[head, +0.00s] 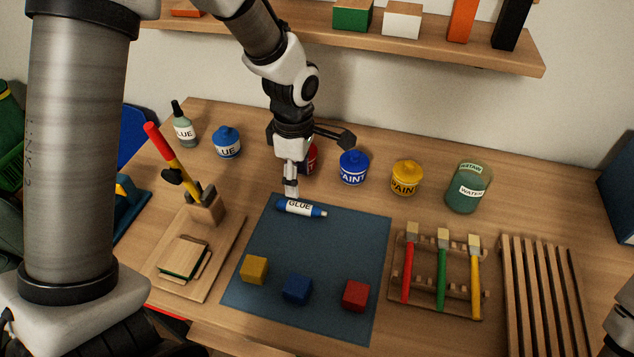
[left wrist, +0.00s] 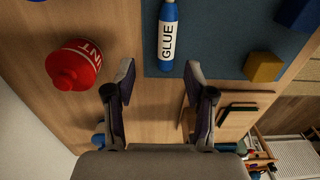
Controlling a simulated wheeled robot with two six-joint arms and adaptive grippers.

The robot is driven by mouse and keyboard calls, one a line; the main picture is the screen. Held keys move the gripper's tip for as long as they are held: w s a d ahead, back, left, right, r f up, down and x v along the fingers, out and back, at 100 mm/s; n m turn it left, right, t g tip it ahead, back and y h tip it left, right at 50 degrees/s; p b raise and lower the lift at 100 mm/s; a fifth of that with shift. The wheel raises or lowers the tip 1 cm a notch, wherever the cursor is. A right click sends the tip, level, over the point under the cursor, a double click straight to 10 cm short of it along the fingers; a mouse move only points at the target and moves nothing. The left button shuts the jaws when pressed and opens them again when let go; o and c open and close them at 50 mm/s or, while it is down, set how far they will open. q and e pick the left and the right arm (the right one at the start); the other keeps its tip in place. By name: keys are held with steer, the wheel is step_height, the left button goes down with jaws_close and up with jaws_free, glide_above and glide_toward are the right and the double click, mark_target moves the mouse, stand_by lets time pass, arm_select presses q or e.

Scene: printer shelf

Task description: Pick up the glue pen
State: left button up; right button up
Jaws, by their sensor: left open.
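The glue pen (head: 300,207) is a white and blue tube labelled GLUE, lying near the back edge of the dark blue mat (head: 335,250). My left gripper (head: 291,187) points down over the mat's back edge, by the pen's left part in the head view. In the left wrist view, the fingers of my left gripper (left wrist: 160,72) are open with nothing between them. The glue pen (left wrist: 167,38) lies beyond the fingertips there, roughly in line with the gap, its top end cut off by the frame.
A red paint jar (left wrist: 73,65) stands close beside the left gripper. Blue (head: 353,168) and yellow (head: 405,178) paint jars stand behind the mat. Yellow (head: 254,270), blue (head: 297,289) and red (head: 355,296) cubes sit at the mat's front. A brush rack (head: 440,285) is right.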

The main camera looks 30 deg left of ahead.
mark_target(295, 204)
arm_select(q)
steer(key=s+f, duration=0.2)
steer(key=shift+f, duration=0.3)
steer(key=f, duration=0.2)
steer(key=w+f, duration=0.1)
steer(key=f, duration=0.1)
steer(key=shift+w+a+f+p, duration=0.1)
steer(key=shift+f+p, duration=0.1)
steer(key=shift+p, duration=0.2)
steer(key=shift+r, duration=0.1)
steer(key=shift+s+r, duration=0.1)
steer(key=shift+s, duration=0.15)
steer(key=c, duration=0.4)
jaws_close()
